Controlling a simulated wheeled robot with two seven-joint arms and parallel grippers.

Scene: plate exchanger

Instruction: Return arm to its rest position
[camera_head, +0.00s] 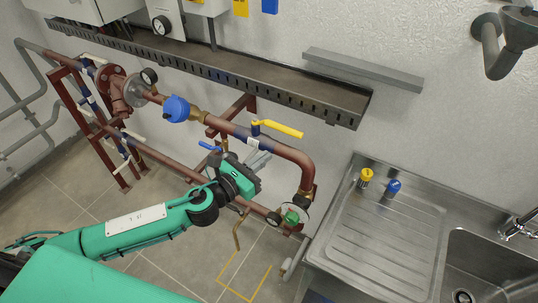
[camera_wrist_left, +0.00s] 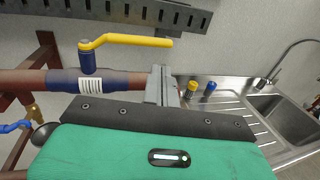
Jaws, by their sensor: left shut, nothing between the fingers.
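My left arm (camera_head: 140,220) is green and reaches in from the lower left to the copper-coloured pipework. My left gripper (camera_head: 260,158) has grey fingers and points up and right, near the pipe below the yellow-handled valve (camera_head: 278,128). In the left wrist view the fingers (camera_wrist_left: 160,84) are together with nothing between them, and the yellow valve handle (camera_wrist_left: 125,39) lies above and left of them. I cannot tell whether the fingers touch the pipe (camera_head: 288,152). My right gripper is not in view.
A perforated metal tray (camera_head: 215,77) runs along the wall above the pipes. A steel sink counter (camera_head: 375,235) with a yellow cap (camera_head: 366,175) and a blue cap (camera_head: 394,186) stands to the right. A blue-handled valve (camera_head: 209,146) sits close to my wrist.

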